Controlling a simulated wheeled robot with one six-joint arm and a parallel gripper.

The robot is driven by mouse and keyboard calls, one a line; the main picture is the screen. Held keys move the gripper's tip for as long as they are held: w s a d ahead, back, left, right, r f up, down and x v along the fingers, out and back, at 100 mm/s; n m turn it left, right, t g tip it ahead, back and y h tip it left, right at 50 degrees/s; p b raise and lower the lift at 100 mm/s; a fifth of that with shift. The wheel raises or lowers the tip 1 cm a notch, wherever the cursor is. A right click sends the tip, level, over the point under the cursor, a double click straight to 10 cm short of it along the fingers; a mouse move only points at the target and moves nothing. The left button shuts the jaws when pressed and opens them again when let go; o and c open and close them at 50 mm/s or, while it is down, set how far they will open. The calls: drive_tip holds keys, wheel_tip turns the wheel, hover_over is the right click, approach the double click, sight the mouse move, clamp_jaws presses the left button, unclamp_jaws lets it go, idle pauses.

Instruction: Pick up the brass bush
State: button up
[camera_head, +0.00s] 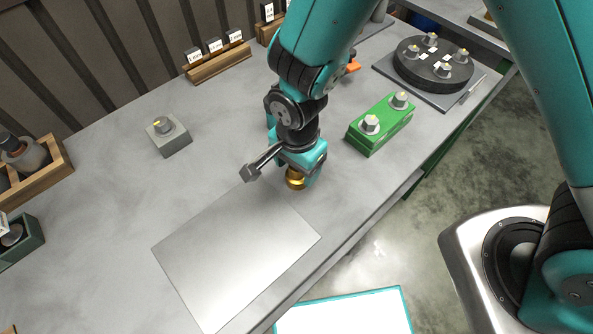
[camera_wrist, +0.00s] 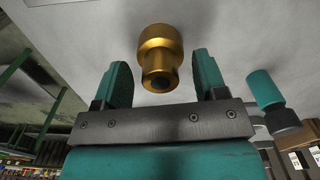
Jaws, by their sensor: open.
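The brass bush (camera_head: 294,179) is a gold stepped cylinder on the grey table, just below my gripper in the head view. In the wrist view the brass bush (camera_wrist: 160,58) sits between the two fingers, with clear gaps on both sides. Its narrower end with a dark bore faces the camera. My gripper (camera_wrist: 161,80) is open, with one finger on each side of the bush and not touching it. In the head view my gripper (camera_head: 301,168) partly hides the bush.
A bare metal sheet (camera_head: 235,255) lies in front of the bush. A green block (camera_head: 379,126) with hex parts is to the right. A grey block (camera_head: 169,137) with a hex part is to the left. A round black fixture (camera_head: 432,64) stands at the back right. A teal and black cylinder (camera_wrist: 272,98) shows in the wrist view.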

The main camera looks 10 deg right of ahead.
drive_tip(key=shift+c, duration=0.3)
drive_tip(key=c, duration=1.1)
drive_tip(key=shift+c, duration=0.2)
